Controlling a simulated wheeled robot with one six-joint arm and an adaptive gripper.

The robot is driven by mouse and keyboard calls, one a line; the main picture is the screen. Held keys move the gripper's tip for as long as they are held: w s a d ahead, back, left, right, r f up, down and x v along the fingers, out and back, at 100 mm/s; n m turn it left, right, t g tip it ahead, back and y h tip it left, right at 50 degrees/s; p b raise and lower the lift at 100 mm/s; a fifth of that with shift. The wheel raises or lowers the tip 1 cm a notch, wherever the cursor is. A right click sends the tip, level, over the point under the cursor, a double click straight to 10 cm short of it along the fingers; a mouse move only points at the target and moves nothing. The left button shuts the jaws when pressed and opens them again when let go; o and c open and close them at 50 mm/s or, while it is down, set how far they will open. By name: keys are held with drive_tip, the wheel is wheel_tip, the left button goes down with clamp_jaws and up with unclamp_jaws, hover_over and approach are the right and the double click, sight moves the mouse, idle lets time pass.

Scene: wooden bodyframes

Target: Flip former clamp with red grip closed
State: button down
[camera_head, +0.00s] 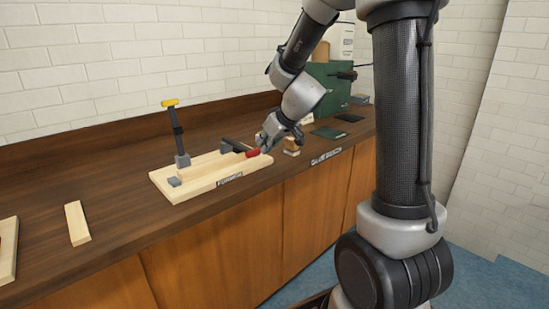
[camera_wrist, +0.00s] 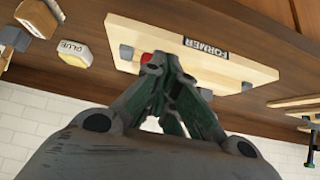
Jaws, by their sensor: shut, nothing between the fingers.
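The former is a light wooden board (camera_head: 200,182) on the bench, labelled FORMER; it also shows in the wrist view (camera_wrist: 205,55). At its right end is a clamp with a red grip (camera_head: 253,153). Its dark arm lies low, slanting across the board. At its left part stands another clamp with a yellow grip (camera_head: 170,102), its arm upright. My gripper (camera_head: 264,144) is shut and empty, right beside the red grip. In the wrist view the red grip (camera_wrist: 149,58) shows partly behind my fingertips (camera_wrist: 155,65). I cannot tell whether they touch.
A green machine (camera_head: 330,82) stands farther right on the bench. A loose wooden strip (camera_head: 77,223) lies on the left. The bench between strip and former is clear.

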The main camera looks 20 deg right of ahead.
drive_tip(key=s+d+f, duration=0.1)
drive_tip(key=s+f, duration=0.1)
drive_tip(key=s, duration=0.4)
drive_tip(key=shift+s+d+f, duration=0.15)
drive_tip(key=shift+d, duration=0.2)
drive_tip(key=s+a+r+m+g+y, duration=0.1)
drive_tip(key=s+m+g, duration=0.4)
drive_tip(key=s, duration=0.9)
drive_tip(key=s+d+r+n+t+h, duration=0.1)
drive_tip(key=s+d+r+h, duration=0.2)
drive_tip(key=s+r, duration=0.6)
drive_tip(key=shift+s+d+r+h, duration=0.3)
drive_tip(key=shift+s+d, duration=0.2)
drive_tip(key=shift+s, duration=0.75)
drive_tip(key=shift+f, duration=0.1)
